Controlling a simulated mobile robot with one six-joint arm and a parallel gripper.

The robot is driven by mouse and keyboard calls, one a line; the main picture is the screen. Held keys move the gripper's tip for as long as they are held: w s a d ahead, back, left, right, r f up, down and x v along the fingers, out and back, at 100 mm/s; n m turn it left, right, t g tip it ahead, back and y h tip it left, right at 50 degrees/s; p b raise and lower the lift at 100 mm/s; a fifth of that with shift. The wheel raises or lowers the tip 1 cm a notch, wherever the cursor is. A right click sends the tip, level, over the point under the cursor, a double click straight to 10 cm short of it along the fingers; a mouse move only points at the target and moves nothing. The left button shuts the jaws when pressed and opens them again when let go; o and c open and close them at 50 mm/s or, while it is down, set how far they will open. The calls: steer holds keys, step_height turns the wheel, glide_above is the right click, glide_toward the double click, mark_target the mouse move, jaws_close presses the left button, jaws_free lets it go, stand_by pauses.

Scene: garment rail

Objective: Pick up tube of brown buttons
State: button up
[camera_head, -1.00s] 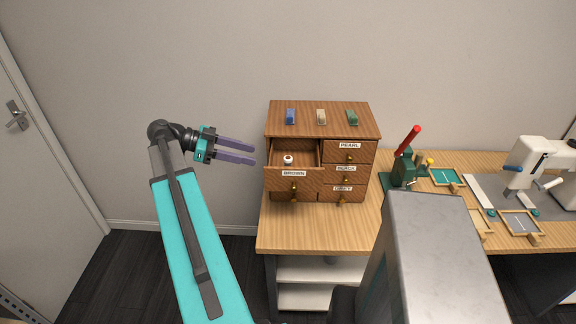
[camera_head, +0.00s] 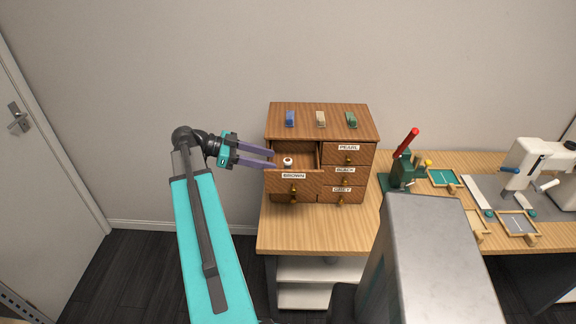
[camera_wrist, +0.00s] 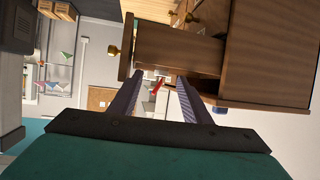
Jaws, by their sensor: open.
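The open drawer labelled BROWN (camera_head: 293,184) juts out from the upper left of the small wooden cabinet. In it stands a small round white-topped thing (camera_head: 288,161), the tube as far as I can tell; its body is mostly hidden by the drawer front. My gripper (camera_head: 273,158) is open and empty at the left side of this drawer, its purple fingers pointing right. The tube does not show there.
The cabinet (camera_head: 357,129) stands on a wooden table (camera_head: 300,239). Blue, cream and green small items (camera_head: 321,118) lie on its top. Closed PEARL, BLACK and GREY drawers are at its right. A green press with red lever (camera_head: 403,165) and a white sewing machine (camera_head: 536,160) stand farther right.

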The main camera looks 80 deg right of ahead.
mark_target(288, 162)
steer(key=shift+x, duration=1.35)
steer(key=shift+s+p, duration=0.15)
steer(key=shift+p, duration=0.3)
steer(key=p+x, duration=0.2)
steer(key=shift+s+d, duration=0.2)
steer(key=shift+d, duration=0.05)
steer(key=shift+p+x, duration=0.5)
steer(key=shift+x, duration=0.7)
steer(key=shift+f, duration=0.15)
jaws_close()
